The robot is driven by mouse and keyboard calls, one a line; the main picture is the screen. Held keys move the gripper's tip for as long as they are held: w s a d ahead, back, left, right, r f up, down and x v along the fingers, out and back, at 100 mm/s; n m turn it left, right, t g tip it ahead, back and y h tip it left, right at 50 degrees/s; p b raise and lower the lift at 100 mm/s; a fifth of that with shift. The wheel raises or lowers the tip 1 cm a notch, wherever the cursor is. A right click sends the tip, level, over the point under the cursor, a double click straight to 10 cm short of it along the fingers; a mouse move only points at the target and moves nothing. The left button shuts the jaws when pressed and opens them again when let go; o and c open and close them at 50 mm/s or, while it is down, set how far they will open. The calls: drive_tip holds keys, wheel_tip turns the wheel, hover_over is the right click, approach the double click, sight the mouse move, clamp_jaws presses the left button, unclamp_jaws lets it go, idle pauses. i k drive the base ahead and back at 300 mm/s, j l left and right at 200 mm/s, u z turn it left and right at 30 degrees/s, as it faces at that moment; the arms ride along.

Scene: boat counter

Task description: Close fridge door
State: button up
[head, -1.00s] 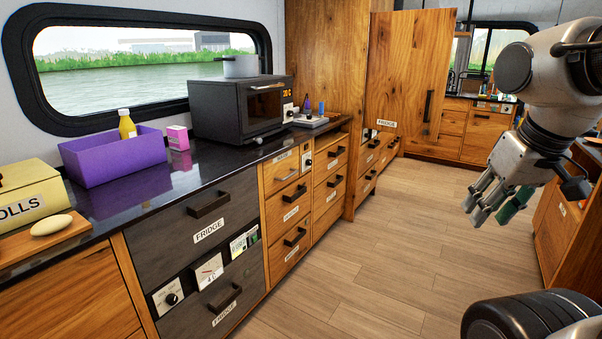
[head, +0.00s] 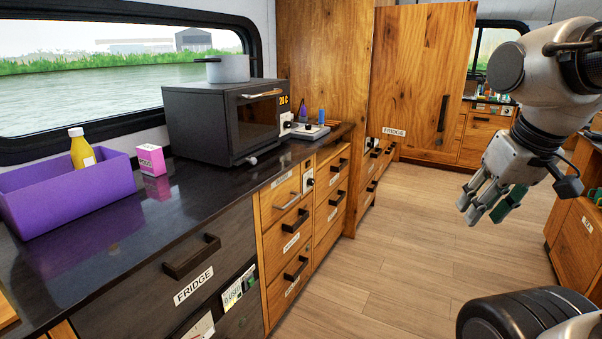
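The fridge door (head: 424,75) is a tall wooden panel with a dark vertical handle (head: 442,113) and a white FRIDGE label at its lower left. It stands swung out from the tall wooden cabinet (head: 322,60) and faces me. My gripper (head: 487,204) hangs at the right, fingers pointing down and left. It looks open, with a green part at one finger, and nothing clearly held. In the picture it is right of and below the handle, apart from the door.
The left counter (head: 130,250) holds a purple bin (head: 70,195), a pink box (head: 151,160) and a dark oven (head: 215,125) with a pot (head: 228,68). A dark drawer (head: 190,265) is also labelled FRIDGE. Wooden floor (head: 400,250) is clear ahead. A cabinet (head: 572,235) stands at right.

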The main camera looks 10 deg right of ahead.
sight(420, 53)
drive_tip(key=i+l+z, duration=0.1)
drive_tip(key=i+l, duration=0.75)
drive_tip(key=i, duration=0.15)
drive_tip(key=i+l, duration=0.1)
drive_tip(key=l, duration=0.3)
drive_tip(key=i+l, duration=0.1)
drive_tip(key=l, duration=0.35)
drive_tip(key=i+l, duration=0.15)
drive_tip(key=l, duration=0.25)
drive_tip(key=k+z, duration=0.05)
